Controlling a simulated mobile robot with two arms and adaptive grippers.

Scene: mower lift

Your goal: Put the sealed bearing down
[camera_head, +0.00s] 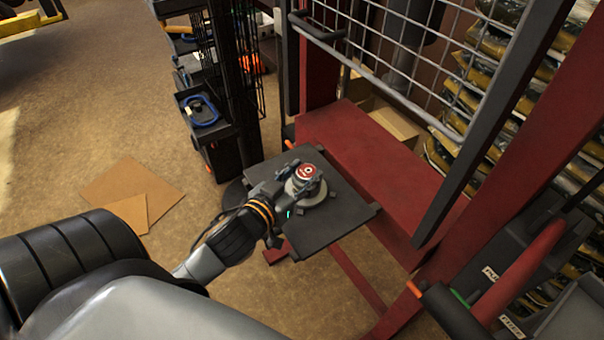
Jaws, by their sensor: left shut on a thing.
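The sealed bearing (306,173) is a small round piece with a red top and a pale centre. It sits at the fingers of my left gripper (300,181), which is shut on it. Beneath them is a grey round base with projecting feet (316,198), on a dark flat plate (343,217). I cannot tell whether the bearing touches that base. My left arm comes in from the lower left, and its wrist hides part of the plate's left side. My right gripper is not in view.
A red frame (375,160) with a wire mesh guard (440,60) stands behind and right of the plate. A dark rack with a tray (204,113) stands behind left. Flat brown cardboard (128,188) lies on the floor, which is otherwise open at left.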

